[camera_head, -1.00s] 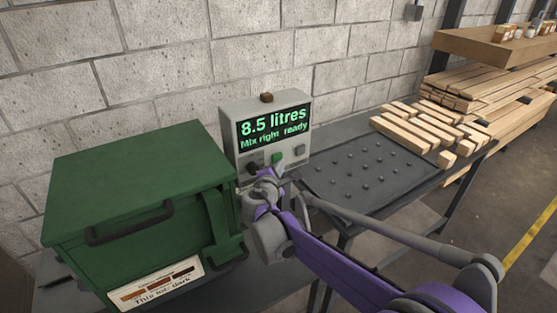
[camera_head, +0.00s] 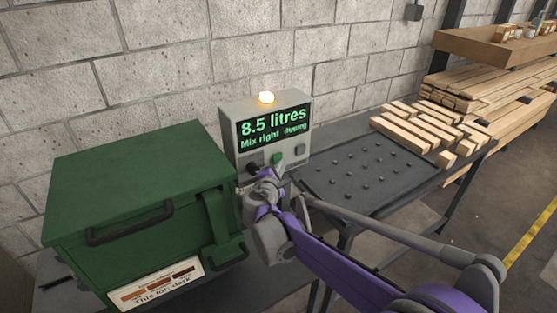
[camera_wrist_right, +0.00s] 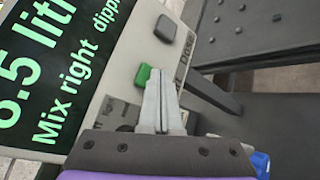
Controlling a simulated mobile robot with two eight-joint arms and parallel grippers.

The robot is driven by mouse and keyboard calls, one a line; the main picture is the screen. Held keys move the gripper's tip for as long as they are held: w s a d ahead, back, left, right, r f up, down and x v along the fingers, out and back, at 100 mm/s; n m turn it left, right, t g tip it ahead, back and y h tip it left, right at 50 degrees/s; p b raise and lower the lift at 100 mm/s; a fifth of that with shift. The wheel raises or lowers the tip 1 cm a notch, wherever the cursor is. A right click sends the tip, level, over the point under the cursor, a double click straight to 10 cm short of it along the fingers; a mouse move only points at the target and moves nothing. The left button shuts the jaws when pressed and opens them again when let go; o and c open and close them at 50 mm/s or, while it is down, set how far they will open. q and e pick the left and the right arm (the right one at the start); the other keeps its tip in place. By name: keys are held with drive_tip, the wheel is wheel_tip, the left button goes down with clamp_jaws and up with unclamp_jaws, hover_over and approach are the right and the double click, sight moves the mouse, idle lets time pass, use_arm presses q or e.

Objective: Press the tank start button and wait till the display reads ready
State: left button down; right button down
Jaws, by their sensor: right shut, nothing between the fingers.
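The tank control box (camera_head: 232,154) stands beside the green tank (camera_head: 130,185). Its display (camera_head: 272,127) reads "8.5 litres" and "Mix right dipping" in green. The lamp (camera_head: 266,98) on top of the box is lit. The green button (camera_head: 277,159) shows on the panel below the display; it also shows in the right wrist view (camera_wrist_right: 143,75). My right gripper (camera_wrist_right: 158,78) is shut and empty, its tips right beside the green button; I cannot tell whether they touch it. A grey square button (camera_wrist_right: 168,28) is further along the panel. My left gripper is not in view.
A dark studded bench top (camera_head: 350,170) lies right of the box. Several cut timber pieces (camera_head: 420,125) rest at its far end. The tank's front carries a label with brown swatches (camera_head: 160,285). A block wall stands behind.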

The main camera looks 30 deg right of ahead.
drive_tip(key=shift+s, duration=0.55)
drive_tip(key=s, duration=0.5)
drive_tip(key=shift+d+p, duration=0.25)
drive_tip(key=shift+p, duration=0.05)
idle(0.6)
drive_tip(key=s+a+f+m+g+y+p, duration=0.1)
drive_tip(key=s+a+f+m+g+y, duration=0.1)
drive_tip(key=s, duration=0.7)
drive_tip(key=s+a+f+m+g+y+p, duration=0.1)
drive_tip(key=s+a+f+m+g+y, duration=0.1)
drive_tip(key=s+a+f+m+y, duration=0.2)
drive_tip(key=s+a+f+m+g+y, duration=0.2)
drive_tip(key=s+a+f+m, duration=0.3)
drive_tip(key=s, duration=0.8)
drive_tip(key=a+m+y, duration=0.1)
drive_tip(key=a+m, duration=0.2)
drive_tip(key=m, duration=0.2)
drive_tip(key=shift+s+f+y+p, duration=0.35)
drive_tip(key=shift+f+y+p, duration=0.05)
idle(2.5)
